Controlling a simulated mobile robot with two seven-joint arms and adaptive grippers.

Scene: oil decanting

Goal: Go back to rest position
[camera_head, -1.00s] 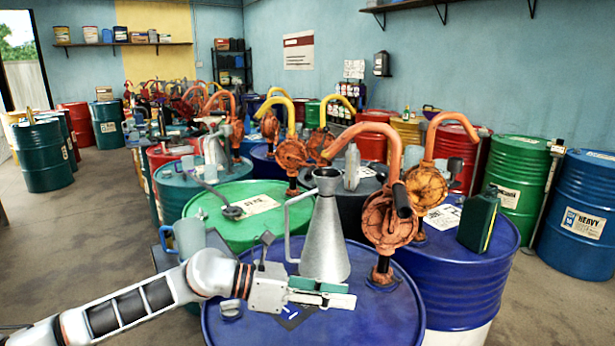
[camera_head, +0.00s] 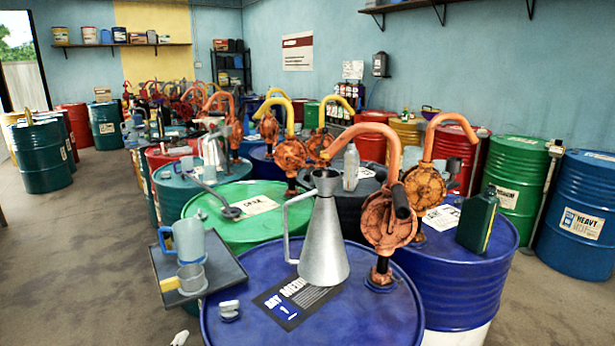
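Neither of my grippers can be made out in the head view. A small pale piece (camera_head: 180,338) shows at the bottom edge; I cannot tell whether it is part of my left arm. The grey metal funnel-shaped can (camera_head: 324,245) with a side handle stands upright on the near blue drum (camera_head: 370,318). An orange hand pump (camera_head: 388,215) rises from the same drum, its spout curving up and left. A dark label (camera_head: 290,300) and a small metal cap (camera_head: 229,311) lie on the drum top.
A dark tray (camera_head: 222,262) left of the drum holds a blue-grey jug (camera_head: 188,240) and a small yellow-handled cup (camera_head: 190,279). A dark green bottle (camera_head: 478,220) stands on the right-hand blue drum (camera_head: 455,270). More drums fill the back. The floor at left is open.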

